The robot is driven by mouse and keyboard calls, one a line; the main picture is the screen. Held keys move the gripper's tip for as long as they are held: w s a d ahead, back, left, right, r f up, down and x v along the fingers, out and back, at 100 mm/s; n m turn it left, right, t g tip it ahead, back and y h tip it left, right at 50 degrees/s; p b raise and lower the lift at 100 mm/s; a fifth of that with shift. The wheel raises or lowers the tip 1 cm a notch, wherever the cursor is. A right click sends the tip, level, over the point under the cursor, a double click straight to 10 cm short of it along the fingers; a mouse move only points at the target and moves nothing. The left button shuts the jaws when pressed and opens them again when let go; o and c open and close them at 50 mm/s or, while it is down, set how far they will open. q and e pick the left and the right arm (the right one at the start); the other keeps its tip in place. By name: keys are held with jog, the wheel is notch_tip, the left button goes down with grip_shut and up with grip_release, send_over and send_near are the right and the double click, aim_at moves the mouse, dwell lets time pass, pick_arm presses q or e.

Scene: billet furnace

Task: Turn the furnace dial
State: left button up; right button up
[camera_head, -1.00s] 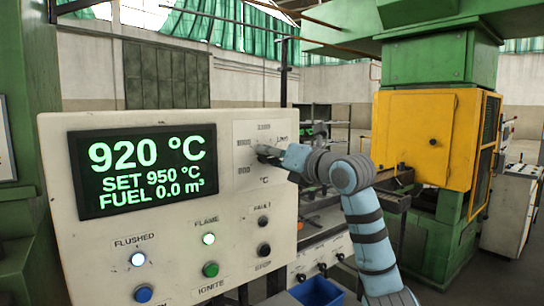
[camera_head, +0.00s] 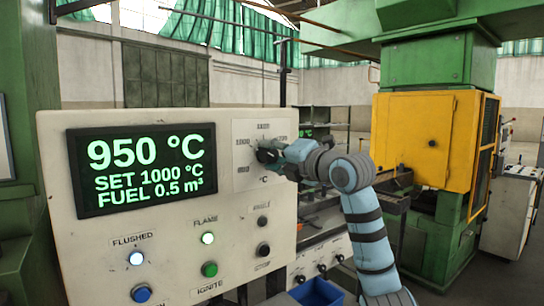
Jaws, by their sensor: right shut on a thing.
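The furnace dial (camera_head: 264,144) is on a pale square plate (camera_head: 244,178) marked with temperatures, on the right part of the cream control panel (camera_head: 80,240). My right gripper (camera_head: 268,152) is shut on the dial and hides most of it. My right arm reaches in from the lower right. The dark display (camera_head: 143,168) reads 950 °C, SET 1000 °C, FUEL 0.5 m³ in green. My left gripper is not in view.
Below the dial are the lit FLAME lamp (camera_head: 208,238), the green IGNITE button (camera_head: 209,269) and dark STOP-side buttons (camera_head: 263,249). A lit FLUSHED lamp (camera_head: 137,258) is lower left. A yellow cabinet (camera_head: 415,140) and green machine stand at right.

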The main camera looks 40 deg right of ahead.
jog(key=shift+r, duration=0.15)
jog(key=o, duration=1.1)
jog(key=shift+o, duration=0.2)
